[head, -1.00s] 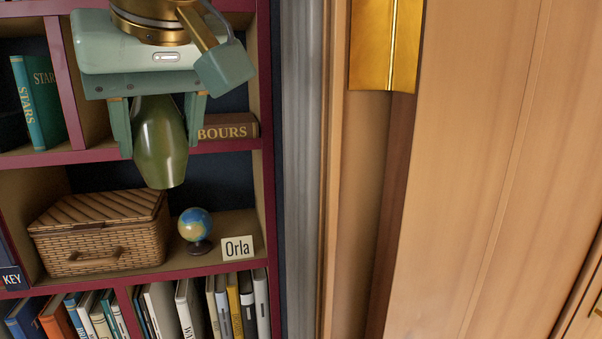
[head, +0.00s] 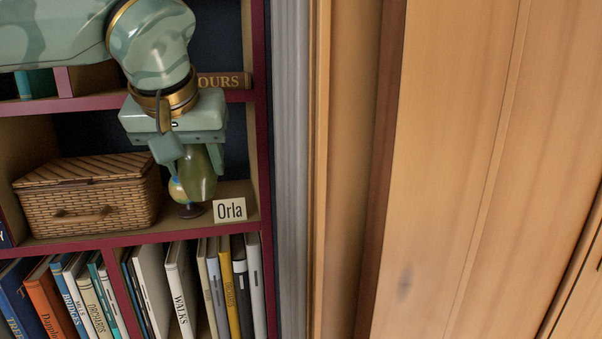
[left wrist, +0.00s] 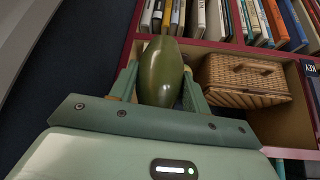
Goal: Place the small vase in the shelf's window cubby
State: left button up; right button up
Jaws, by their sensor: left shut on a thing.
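The small vase is green and glossy (head: 200,178). My left gripper (head: 196,165) is shut on it and holds it upright in front of the cubby with the basket, the globe and the Orla card. The vase also shows between the fingers in the left wrist view (left wrist: 162,75). In the head view it partly hides the small globe (head: 177,192). I cannot tell whether the vase's base touches the shelf board. No cubby is clearly marked as a window. My right gripper is not in view.
A wicker basket (head: 88,198) fills the cubby's left part. An "Orla" card (head: 230,209) stands at its front right. Books (head: 180,290) fill the shelf below, and a brown book (head: 224,81) lies above. A wooden panel (head: 450,170) stands at the right.

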pick_arm(q)
jog(key=a+f+b, duration=0.2)
jog(key=f+b, duration=0.2)
jog(key=f, duration=0.7)
jog(key=w+a+f+b, duration=0.1)
jog(key=f+b, duration=0.4)
jog(key=f, duration=0.6)
jog(key=a+f+b, duration=0.3)
jog(key=f+b, duration=0.2)
jog(key=f, duration=0.6)
jog(key=shift+w+f+m, duration=0.2)
jog(key=shift+w+m, duration=0.1)
jog(key=shift+m, duration=0.1)
